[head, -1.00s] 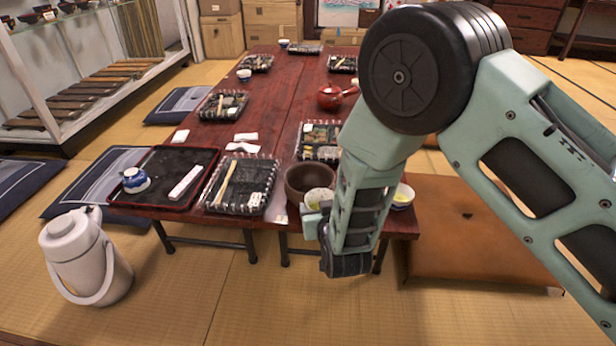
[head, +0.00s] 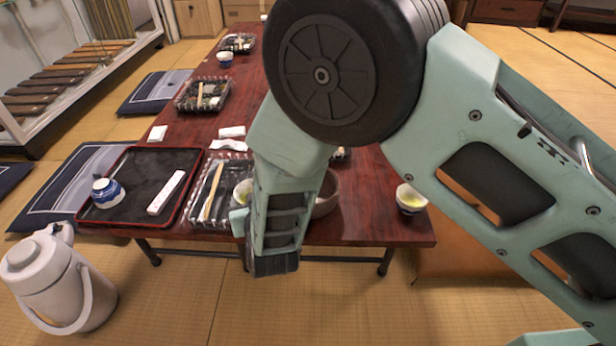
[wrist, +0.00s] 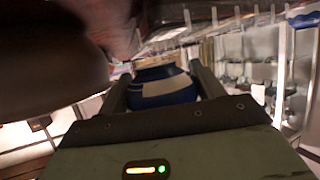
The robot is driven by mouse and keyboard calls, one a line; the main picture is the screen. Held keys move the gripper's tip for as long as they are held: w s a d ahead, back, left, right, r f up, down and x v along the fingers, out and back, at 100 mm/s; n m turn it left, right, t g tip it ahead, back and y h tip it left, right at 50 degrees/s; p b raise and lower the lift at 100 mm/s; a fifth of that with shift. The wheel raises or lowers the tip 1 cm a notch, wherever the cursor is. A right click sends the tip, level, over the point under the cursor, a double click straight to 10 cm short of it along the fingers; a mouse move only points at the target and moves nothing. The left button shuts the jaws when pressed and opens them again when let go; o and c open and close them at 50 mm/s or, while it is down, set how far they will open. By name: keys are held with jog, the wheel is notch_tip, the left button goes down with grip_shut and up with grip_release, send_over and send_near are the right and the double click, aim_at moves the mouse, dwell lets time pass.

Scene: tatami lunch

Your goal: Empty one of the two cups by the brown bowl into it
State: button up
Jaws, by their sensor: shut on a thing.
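In the head view the held cup (head: 243,189) shows yellow-green tea inside, left of my forearm and by the near tray's right edge. The brown bowl (head: 328,196) stands on the table to the right, mostly hidden behind my arm. The other cup (head: 411,200), with yellow-green tea, stands near the table's right corner. The gripper's fingers are largely hidden in the head view.
A clear-edged lunch tray (head: 205,222) with chopsticks lies left of my gripper. A black tray (head: 130,210) holds an upside-down blue-and-white cup (head: 107,192) and a white packet (head: 166,193). A white jug (head: 55,280) stands on the floor. Bare red table (head: 370,215) lies between the bowl and the right cup.

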jog(key=shift+r, duration=0.1)
jog(key=shift+m+g+y, duration=0.3)
jog(key=shift+m+y, duration=0.1)
jog(key=shift+m, duration=0.4)
jog(key=shift+w+d+r+p, duration=0.1)
jog(key=shift+d+r+p, duration=0.15)
jog(key=shift+r, duration=0.45)
jog(key=shift+w+d+r+p, duration=0.1)
jog(key=shift+w+d+r, duration=0.1)
jog(key=shift+r, duration=0.5)
jog(key=shift+w+d+r+p, duration=0.1)
jog(key=shift+d+r+p, duration=0.15)
jog(key=shift+r, duration=0.45)
jog(key=shift+d+f+b, duration=0.25)
jog(key=shift+b, duration=0.4)
jog(key=d+m+y, duration=0.1)
jog(key=w+d+r+m+g+y+b, duration=0.1)
jog(key=d+r+m+b, duration=0.1)
jog(key=shift+w+d+r+m+y, duration=0.1)
jog(key=shift+w+r+m+y, duration=0.15)
jog(key=shift+w+m+y, duration=0.15)
jog(key=shift+d+r+m, duration=0.15)
jog(key=shift+r+m, duration=0.1)
jog(key=shift+m, duration=0.15)
jog(key=shift+d+r+m+g+y+b, duration=0.1)
jog(key=shift+r+m+g+y+b, duration=0.15)
jog(key=shift+m+y+b, duration=0.5)
jog(key=shift+w+f+m+y+b, duration=0.1)
jog(key=shift+f+m+y+b, duration=0.2)
jog(key=shift+m+b, duration=0.1)
